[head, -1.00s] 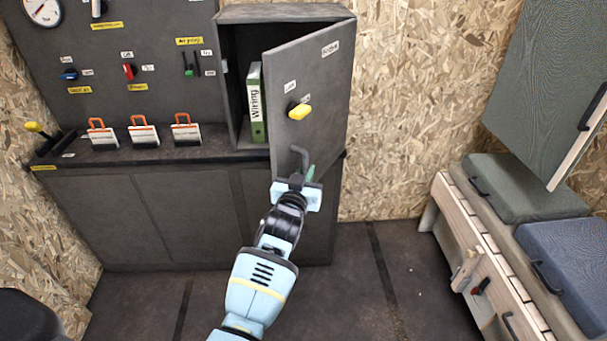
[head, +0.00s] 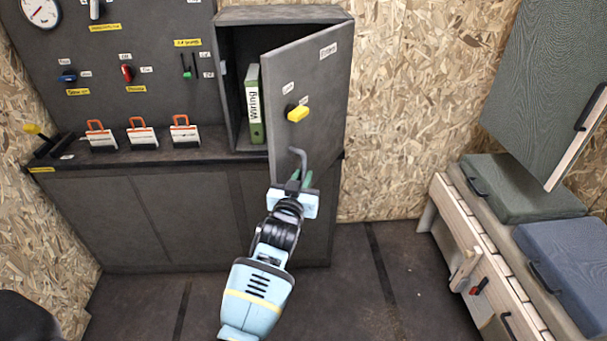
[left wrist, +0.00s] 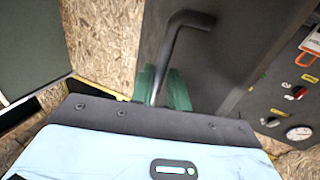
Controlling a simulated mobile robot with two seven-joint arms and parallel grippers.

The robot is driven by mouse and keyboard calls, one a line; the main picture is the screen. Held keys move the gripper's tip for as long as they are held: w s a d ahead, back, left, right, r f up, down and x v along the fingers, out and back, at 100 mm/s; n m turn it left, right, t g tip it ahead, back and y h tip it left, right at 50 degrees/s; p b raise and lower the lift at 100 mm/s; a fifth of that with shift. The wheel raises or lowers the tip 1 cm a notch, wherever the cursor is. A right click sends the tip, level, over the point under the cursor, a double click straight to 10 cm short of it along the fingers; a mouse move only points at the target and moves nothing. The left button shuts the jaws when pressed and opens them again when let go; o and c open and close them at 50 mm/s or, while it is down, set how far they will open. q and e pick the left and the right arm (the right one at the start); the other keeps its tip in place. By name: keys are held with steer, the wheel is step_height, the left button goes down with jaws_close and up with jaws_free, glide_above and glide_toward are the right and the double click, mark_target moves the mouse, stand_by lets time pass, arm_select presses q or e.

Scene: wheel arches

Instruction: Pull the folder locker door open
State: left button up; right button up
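The folder locker door (head: 325,95) is grey and stands partly open, hinged on its right side. My left gripper (head: 299,180) is at the handle. In the left wrist view its green fingers (left wrist: 162,88) lie close on both sides of the handle bar (left wrist: 168,55) and look shut on it. My right gripper is not in view.
A bench with cushions (head: 530,190) and a raised green panel (head: 545,80) stand at the right. Orange-handled tools (head: 143,135) stand on the counter left of the locker. The floor (head: 370,285) between counter and bench is clear.

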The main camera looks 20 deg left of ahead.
arm_select(q)
steer(key=s, duration=0.5)
steer(key=shift+d, duration=0.15)
steer(key=shift+s+r, duration=0.1)
steer(key=shift+s, duration=0.45)
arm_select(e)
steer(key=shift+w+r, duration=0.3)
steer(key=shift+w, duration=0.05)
arm_select(q)
steer(key=shift+c, duration=0.5)
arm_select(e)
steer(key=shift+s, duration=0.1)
